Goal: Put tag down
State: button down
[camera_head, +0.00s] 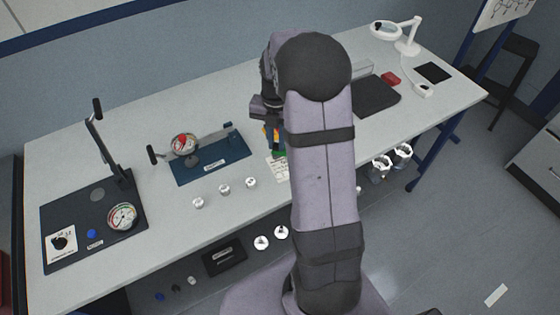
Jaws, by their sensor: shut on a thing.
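My gripper (270,132) points down over the middle of the table, left of my forearm. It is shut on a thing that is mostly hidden. Small patches of yellow, blue and green show around its fingertips. A white printed tag (278,170) shows just below them, partly covered by my forearm. I cannot tell whether the tag touches the table or hangs just above it.
A blue fixture plate (212,168) with a lever and gauge is left of my gripper. Several small metal parts (224,188) stand in front of it. A dark gauge stand (75,206) is far left. A black mat (376,97) and a white lamp (408,38) are right.

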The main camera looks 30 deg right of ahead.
aim_at(277, 168)
jog(key=shift+f+p, duration=1.35)
jog(key=shift+f, duration=3.3)
jog(key=shift+f, duration=0.2)
jog(key=c, duration=1.7)
grip_release()
jog(key=shift+r, duration=0.1)
notch_tip(277, 168, up, 12)
jog(key=b, duration=0.4)
jog(key=shift+r, duration=0.15)
